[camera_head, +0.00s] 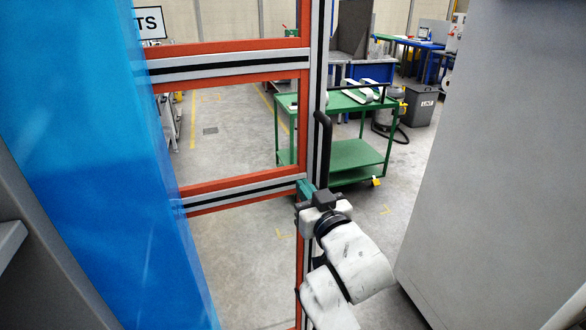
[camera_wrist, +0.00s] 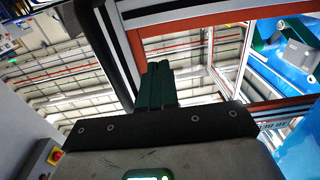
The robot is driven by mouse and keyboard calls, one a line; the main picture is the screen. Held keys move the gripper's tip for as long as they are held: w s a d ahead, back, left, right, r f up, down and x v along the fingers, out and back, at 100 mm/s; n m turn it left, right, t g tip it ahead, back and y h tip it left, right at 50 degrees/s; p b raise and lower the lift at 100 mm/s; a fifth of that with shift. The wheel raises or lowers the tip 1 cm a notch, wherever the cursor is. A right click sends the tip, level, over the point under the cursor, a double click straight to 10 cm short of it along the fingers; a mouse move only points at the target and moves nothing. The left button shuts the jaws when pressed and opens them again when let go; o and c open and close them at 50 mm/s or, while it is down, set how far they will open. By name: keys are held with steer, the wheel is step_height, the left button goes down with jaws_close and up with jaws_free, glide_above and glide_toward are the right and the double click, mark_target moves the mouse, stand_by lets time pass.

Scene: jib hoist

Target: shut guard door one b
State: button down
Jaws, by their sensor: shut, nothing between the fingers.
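The guard door (camera_head: 240,63) is a frame of pale profiles with black slots and orange-red inner edges around see-through panes. It stands upright between the blue panel at left and a gap at right. A black bar handle (camera_head: 322,148) is on its right post. No door label is readable. My gripper (camera_head: 306,187), with green fingers, is at the right post below the handle, where the middle rail meets the post. In the wrist view the shut fingers (camera_wrist: 157,80) point up at the door frame (camera_wrist: 185,14). Contact cannot be told for sure.
A blue panel (camera_head: 110,150) stands close at left and a grey cabinet (camera_head: 490,150) at right. Beyond the door is a green trolley (camera_head: 355,155). A grey bin (camera_head: 422,107) stands farther back. Bare floor lies between the door post and the cabinet.

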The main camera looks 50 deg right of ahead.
mark_target(288, 166)
steer(key=p+x, duration=0.1)
steer(key=x, duration=0.6)
steer(key=shift+w+d+p, duration=0.1)
steer(key=shift+p, duration=0.2)
steer(key=shift+w, duration=0.1)
